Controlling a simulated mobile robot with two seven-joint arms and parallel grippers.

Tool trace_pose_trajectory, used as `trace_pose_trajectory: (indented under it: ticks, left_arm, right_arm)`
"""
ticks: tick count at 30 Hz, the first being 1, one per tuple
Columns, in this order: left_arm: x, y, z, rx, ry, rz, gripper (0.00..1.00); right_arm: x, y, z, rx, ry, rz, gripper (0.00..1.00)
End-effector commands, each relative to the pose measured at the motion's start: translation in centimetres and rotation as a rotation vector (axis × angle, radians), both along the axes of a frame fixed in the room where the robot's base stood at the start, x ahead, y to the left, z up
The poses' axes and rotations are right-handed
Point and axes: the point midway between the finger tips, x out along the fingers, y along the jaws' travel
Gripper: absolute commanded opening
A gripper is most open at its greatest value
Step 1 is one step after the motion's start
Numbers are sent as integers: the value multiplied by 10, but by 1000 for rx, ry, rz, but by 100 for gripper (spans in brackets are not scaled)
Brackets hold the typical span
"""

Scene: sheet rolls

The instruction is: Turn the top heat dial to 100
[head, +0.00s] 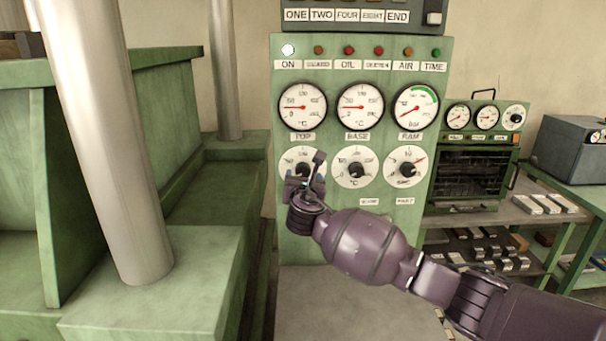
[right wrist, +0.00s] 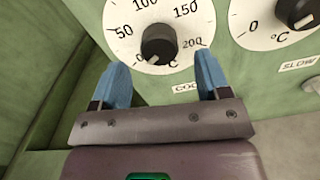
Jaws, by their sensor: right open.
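The top heat dial (head: 290,160) is a white round scale with a black knob, below the gauge labelled TOP (head: 303,107). My right gripper (head: 305,180) is in front of it and hides part of it in the head view. In the right wrist view the dial's black knob (right wrist: 158,45) sits just beyond and between the two blue fingertips of my open right gripper (right wrist: 161,62), with a gap on each side. A small light mark at the knob's lower left seems to be near 0; the 100 is at the top. My left gripper is not in view.
The BASE dial (head: 355,167) and RAM dial (head: 407,167) are to the right on the same green panel (head: 290,225). A green press with a thick metal column (head: 105,140) stands at the left. A small oven (head: 470,175) stands at the right.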

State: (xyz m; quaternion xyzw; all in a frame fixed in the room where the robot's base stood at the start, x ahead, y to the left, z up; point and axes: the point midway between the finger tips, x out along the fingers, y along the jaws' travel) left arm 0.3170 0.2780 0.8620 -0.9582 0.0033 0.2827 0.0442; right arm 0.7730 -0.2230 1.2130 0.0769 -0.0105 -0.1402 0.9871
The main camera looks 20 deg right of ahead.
Motion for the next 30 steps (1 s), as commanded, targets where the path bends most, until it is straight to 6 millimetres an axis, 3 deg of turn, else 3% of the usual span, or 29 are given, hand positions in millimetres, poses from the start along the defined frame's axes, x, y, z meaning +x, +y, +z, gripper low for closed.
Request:
trace_pose_trajectory:
  ticks: [9,20,30]
  left_arm:
    - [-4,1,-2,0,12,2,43]
    - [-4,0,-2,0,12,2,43]
    - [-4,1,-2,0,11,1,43]
  right_arm:
    - [25,-7,1,0,-1,-1,70]
    - [27,-8,0,1,0,1,70]
    - [27,-8,0,1,0,0,20]
